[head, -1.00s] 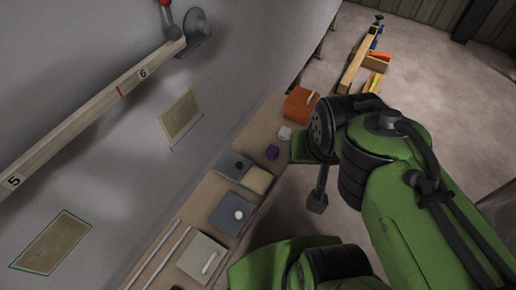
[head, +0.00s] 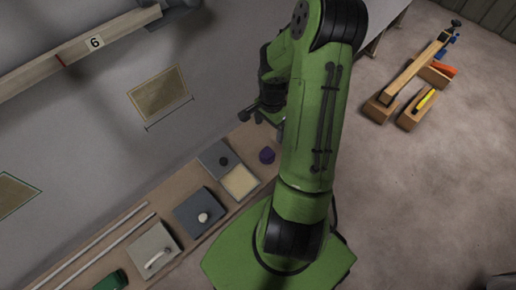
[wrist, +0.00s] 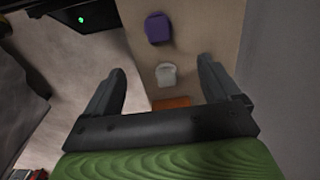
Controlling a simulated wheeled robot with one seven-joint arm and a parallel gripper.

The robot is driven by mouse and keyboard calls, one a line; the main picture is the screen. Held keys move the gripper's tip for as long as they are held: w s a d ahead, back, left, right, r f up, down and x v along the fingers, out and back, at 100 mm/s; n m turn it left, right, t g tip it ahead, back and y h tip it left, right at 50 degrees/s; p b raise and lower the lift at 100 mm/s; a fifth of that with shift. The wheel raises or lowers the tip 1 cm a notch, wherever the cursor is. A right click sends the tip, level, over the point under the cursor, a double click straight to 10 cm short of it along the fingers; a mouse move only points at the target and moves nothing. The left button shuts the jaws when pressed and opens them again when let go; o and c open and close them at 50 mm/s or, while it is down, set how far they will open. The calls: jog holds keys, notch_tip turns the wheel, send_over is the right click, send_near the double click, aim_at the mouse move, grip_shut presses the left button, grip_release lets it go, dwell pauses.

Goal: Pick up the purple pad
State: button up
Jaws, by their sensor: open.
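The purple pad (head: 267,155) lies on the narrow wooden shelf, just left of my green arm in the head view. In the wrist view the purple pad (wrist: 158,28) is near the top, beyond my fingertips and roughly centred between them. My gripper (wrist: 160,80) is open and empty, its two dark fingers spread above the shelf. In the head view my gripper (head: 262,112) is partly hidden by my arm, above the shelf behind the pad.
A white pad (wrist: 166,75) sits between my fingers' line of view, with an orange box (wrist: 171,103) below it. Grey plates (head: 200,212) and a cream block (head: 240,181) share the shelf (head: 175,185). Timber pieces (head: 415,75) lie on the open floor at right.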

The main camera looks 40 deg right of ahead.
aim_at(268, 152)
jog(key=f+b, duration=0.2)
jog(key=f, duration=0.3)
jog(key=f+b, duration=0.2)
jog(key=f, duration=0.3)
jog(key=f+b, duration=0.1)
jog(key=f, duration=0.4)
jog(key=shift+s+a+f+b, duration=0.15)
jog(key=shift+a+f+b, duration=0.2)
jog(key=shift+f+b, duration=0.05)
jog(key=shift+r, duration=0.1)
jog(key=c, duration=1.2)
notch_tip(268, 152, up, 10)
jog(key=p, duration=0.3)
jog(key=shift+p, duration=0.4)
